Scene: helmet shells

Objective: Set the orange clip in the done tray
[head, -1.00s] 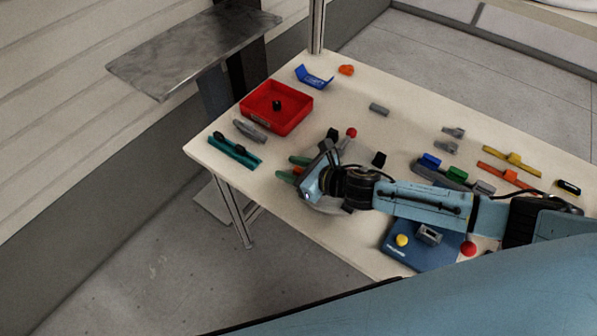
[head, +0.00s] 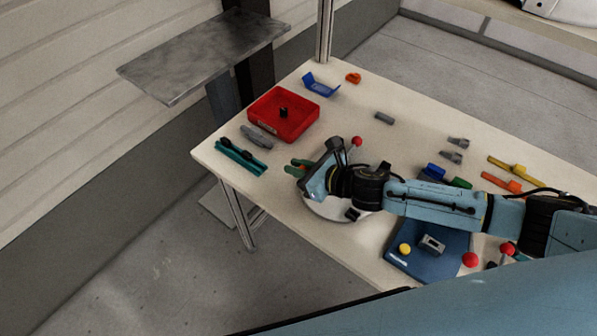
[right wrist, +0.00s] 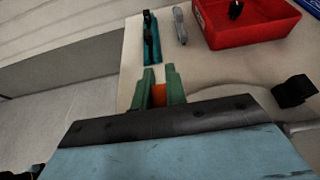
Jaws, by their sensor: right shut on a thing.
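My right gripper (head: 298,166) is over the left front part of the table, its green fingers pointing left. In the right wrist view its fingers (right wrist: 160,74) are shut on a small orange piece, the orange clip (right wrist: 159,95); only part of it shows between them. A red tray (head: 305,130), the only clear tray in view, stands behind the gripper, further back on the table, with a small black piece inside. It also shows at the top of the right wrist view (right wrist: 250,38). The gripper is outside this tray. My left gripper is not in view.
A teal rack (head: 241,158) and a grey piece (head: 257,136) lie left of the gripper. A blue holder (head: 320,86) and another orange piece (head: 353,78) lie behind the tray. A white round plate (head: 335,212) is under my right arm. A blue base (head: 425,262) stands front right.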

